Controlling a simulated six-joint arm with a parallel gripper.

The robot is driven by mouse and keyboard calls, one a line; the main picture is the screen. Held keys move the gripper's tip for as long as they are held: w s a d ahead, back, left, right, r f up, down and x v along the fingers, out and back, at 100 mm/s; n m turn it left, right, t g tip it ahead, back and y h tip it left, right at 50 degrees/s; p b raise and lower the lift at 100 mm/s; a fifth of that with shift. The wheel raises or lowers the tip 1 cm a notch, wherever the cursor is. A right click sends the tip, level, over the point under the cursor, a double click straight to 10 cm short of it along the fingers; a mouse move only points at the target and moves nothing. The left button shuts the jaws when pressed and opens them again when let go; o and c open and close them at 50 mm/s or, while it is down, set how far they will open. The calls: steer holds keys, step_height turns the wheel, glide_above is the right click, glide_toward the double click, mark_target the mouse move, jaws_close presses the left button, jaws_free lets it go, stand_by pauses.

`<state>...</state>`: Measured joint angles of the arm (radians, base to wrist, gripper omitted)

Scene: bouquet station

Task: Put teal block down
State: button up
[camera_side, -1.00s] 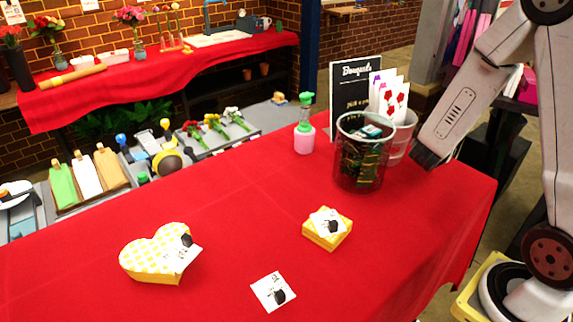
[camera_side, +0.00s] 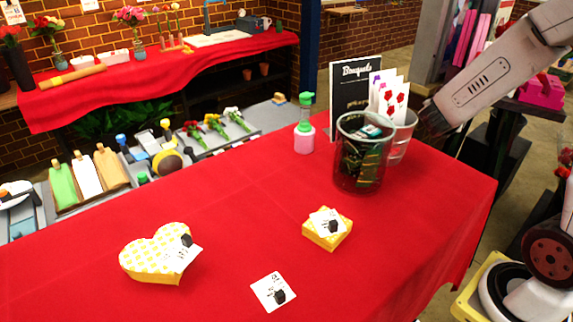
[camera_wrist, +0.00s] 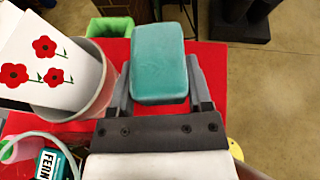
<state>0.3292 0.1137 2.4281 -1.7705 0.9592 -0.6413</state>
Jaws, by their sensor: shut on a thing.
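The teal block (camera_wrist: 159,66) is held between the two fingers of my gripper (camera_wrist: 160,88) in the wrist view. My gripper is shut on it. The block is over the red-covered table (camera_wrist: 205,60) near its edge, beside a whitish bucket (camera_wrist: 75,118) on the left. In the side view my gripper (camera_side: 428,126) is at the right end of the table, behind the glass container. The block cannot be made out there. How high the block is above the cloth cannot be told.
A dark glass container (camera_side: 362,175) with packets stands by the bucket (camera_side: 402,140) of flower cards (camera_side: 392,100). A black sign (camera_side: 350,85) and a pink-green bottle (camera_side: 304,135) are near. A heart box (camera_side: 150,255) and a square box (camera_side: 327,232) lie forward. The table's right front is clear.

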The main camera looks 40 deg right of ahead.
step_height(320, 180, up, 7)
steer(key=shift+f, duration=0.2)
steer(key=w+a+n+t+y, duration=0.2)
steer(key=w+a+n+t, duration=0.25)
steer(key=a, duration=0.85)
steer(key=w+a+n+t+y, duration=0.25)
steer(key=w+a, duration=0.25)
steer(key=a, duration=0.7)
steer(key=s+a+n+t+y, duration=0.2)
steer(key=a, duration=0.6)
steer(key=s+a+n+t+y, duration=0.1)
steer(key=s+a+n+y, duration=0.1)
steer(key=a, duration=0.6)
step_height(320, 180, down, 11)
steer(key=shift+f, duration=0.2)
steer(key=shift+w+d, duration=0.1)
steer(key=shift+w, duration=0.05)
